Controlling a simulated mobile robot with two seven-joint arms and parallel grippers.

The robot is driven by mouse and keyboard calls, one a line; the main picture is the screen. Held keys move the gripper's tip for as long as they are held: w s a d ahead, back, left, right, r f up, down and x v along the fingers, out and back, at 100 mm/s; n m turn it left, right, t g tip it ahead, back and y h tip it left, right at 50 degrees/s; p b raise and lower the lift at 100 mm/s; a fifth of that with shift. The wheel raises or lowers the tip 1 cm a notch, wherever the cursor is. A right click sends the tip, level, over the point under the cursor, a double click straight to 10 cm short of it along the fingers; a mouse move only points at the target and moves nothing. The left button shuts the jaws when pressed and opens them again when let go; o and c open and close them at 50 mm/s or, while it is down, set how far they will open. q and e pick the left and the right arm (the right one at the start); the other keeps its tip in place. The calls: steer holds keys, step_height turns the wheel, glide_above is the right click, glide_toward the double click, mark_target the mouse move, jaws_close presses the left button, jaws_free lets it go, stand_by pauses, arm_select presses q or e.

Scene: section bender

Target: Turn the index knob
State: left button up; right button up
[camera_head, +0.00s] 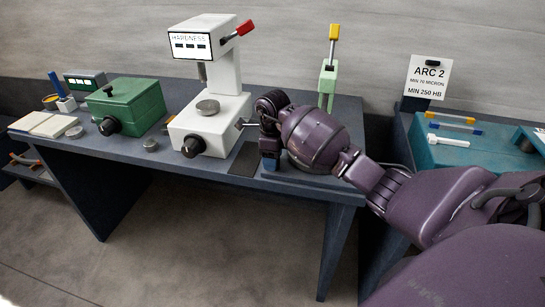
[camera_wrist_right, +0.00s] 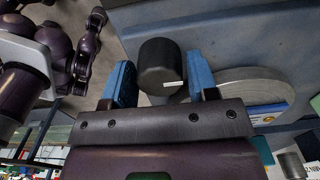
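A black cylindrical knob with a small white mark (camera_wrist_right: 160,67) shows in the right wrist view, beside a grey round disc (camera_wrist_right: 262,88). I take it to be the index knob; in the head view my right arm hides it. My right gripper (camera_head: 270,163) is low over the right end of the bench. Its two blue fingers (camera_wrist_right: 161,84) are open, one on each side of the knob. A narrow gap shows at the right finger; whether the left finger touches the knob I cannot tell. My left gripper is not in the head view.
The white hardness tester (camera_head: 215,120) stands left of my right gripper, with a black knob (camera_head: 192,147) on its front. A green box (camera_head: 130,105) has another black knob (camera_head: 109,126). A green stand with a yellow lever (camera_head: 328,80) rises behind my right arm.

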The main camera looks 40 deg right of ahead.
steer(key=c, duration=0.5)
steer(key=shift+c, duration=0.2)
